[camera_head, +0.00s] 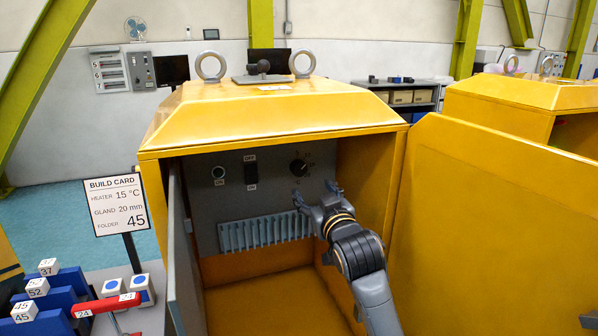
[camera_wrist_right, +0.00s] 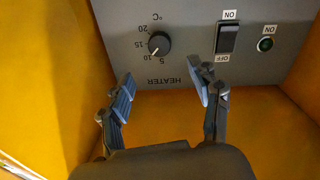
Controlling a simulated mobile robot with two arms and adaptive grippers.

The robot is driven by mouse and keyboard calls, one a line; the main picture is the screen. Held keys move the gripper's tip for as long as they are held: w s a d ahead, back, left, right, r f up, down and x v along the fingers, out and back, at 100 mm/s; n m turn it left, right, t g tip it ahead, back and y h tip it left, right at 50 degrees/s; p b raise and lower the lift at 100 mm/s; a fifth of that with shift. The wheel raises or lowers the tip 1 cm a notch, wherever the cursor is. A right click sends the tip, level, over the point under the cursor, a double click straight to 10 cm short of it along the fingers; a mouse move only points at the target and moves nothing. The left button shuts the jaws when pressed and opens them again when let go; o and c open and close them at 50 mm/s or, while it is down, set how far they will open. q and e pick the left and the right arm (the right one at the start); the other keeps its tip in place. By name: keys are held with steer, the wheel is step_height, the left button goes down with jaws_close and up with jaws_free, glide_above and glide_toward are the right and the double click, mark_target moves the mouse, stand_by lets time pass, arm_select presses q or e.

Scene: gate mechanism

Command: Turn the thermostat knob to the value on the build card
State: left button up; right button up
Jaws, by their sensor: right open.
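The black thermostat knob (camera_head: 299,167) is on the grey panel inside the yellow cabinet. It also shows in the right wrist view (camera_wrist_right: 159,43), upside down, with HEATER and a °C scale around it. Its white mark points near the 10. The build card (camera_head: 118,205) reads heater 15 °C, gland 20 mm, folder 45. My right gripper (camera_head: 315,196) is inside the cabinet, just below and right of the knob in the head view. In the wrist view its open fingers (camera_wrist_right: 162,82) are apart and empty, short of the knob. My left gripper is out of view.
A rocker switch (camera_head: 251,169) and an indicator (camera_head: 219,175) sit left of the knob, above a slatted vent (camera_head: 265,232). Cabinet walls close in around my right arm. A yellow door (camera_head: 500,235) stands open at right. Numbered blue folders (camera_head: 60,290) are at lower left.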

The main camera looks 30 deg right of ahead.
mark_target(300, 171)
steer(key=p+x, duration=0.2)
steer(key=x, duration=0.7)
steer(key=shift+w+d, duration=0.2)
steer(key=shift+w, duration=0.15)
steer(key=shift+w+d+f+p, duration=0.1)
steer(key=shift+w+d+p, duration=0.2)
steer(key=shift+w, duration=0.4)
steer(key=shift+a, duration=0.1)
steer(key=c, duration=1.2)
